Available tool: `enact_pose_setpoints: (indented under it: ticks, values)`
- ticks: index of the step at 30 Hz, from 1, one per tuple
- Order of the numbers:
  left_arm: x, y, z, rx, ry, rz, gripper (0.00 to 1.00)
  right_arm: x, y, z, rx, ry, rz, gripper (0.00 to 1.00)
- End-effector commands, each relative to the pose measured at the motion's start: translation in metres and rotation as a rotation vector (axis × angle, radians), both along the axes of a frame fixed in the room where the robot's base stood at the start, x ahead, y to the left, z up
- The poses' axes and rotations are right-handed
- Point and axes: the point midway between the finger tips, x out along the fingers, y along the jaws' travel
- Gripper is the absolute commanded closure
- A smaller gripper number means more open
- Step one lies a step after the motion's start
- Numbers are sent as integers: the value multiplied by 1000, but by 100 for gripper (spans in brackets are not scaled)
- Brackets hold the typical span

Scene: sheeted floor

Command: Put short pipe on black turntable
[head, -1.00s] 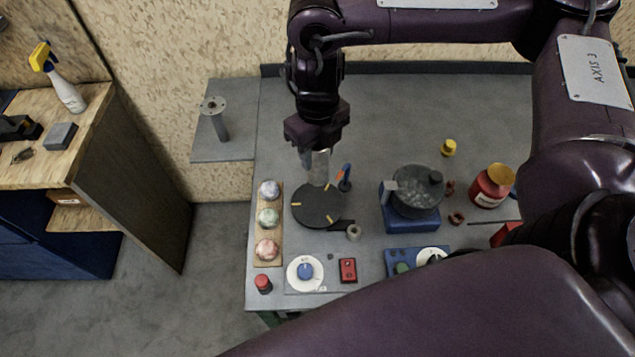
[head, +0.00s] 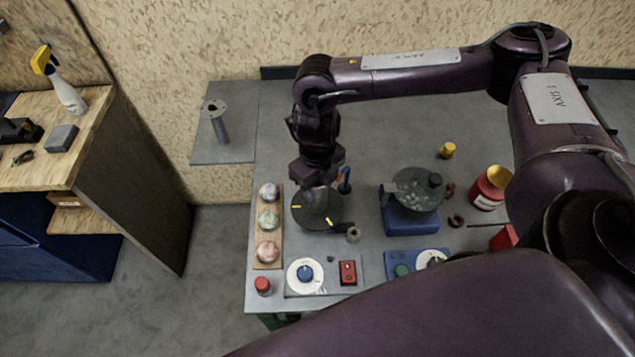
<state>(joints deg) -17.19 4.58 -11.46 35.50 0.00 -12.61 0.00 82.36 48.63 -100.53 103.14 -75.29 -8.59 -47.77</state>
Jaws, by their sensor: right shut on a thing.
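The black turntable (head: 304,216), a dark disc with yellow marks, lies on the grey table left of the middle. My right gripper (head: 315,183) points down over the far part of the disc. It is shut on the short pipe (head: 315,197), a grey metal piece that shows just below the fingers. The pipe looks upright over the turntable; I cannot tell whether its lower end touches the disc. The gripper hides the pipe's upper part. My left gripper is not in view.
A board with several marbled balls (head: 268,219) lies left of the turntable. A blue device with a grey pan (head: 415,192) stands further right. A flanged pipe (head: 218,122) stands on the left shelf.

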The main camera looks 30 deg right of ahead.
Motion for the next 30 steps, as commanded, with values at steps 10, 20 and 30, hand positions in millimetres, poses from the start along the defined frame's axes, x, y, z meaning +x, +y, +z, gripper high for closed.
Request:
enact_pose_setpoints:
  ticks: [10, 20, 30]
  values:
    - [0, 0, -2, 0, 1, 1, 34, 0, 0, -2, 0, 0, 0, 38]
    - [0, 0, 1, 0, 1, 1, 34, 0, 0, 3, 0, -1, 0, 38]
    - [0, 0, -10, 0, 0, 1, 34, 2, 0, 66, 0, -8, 2, 38]
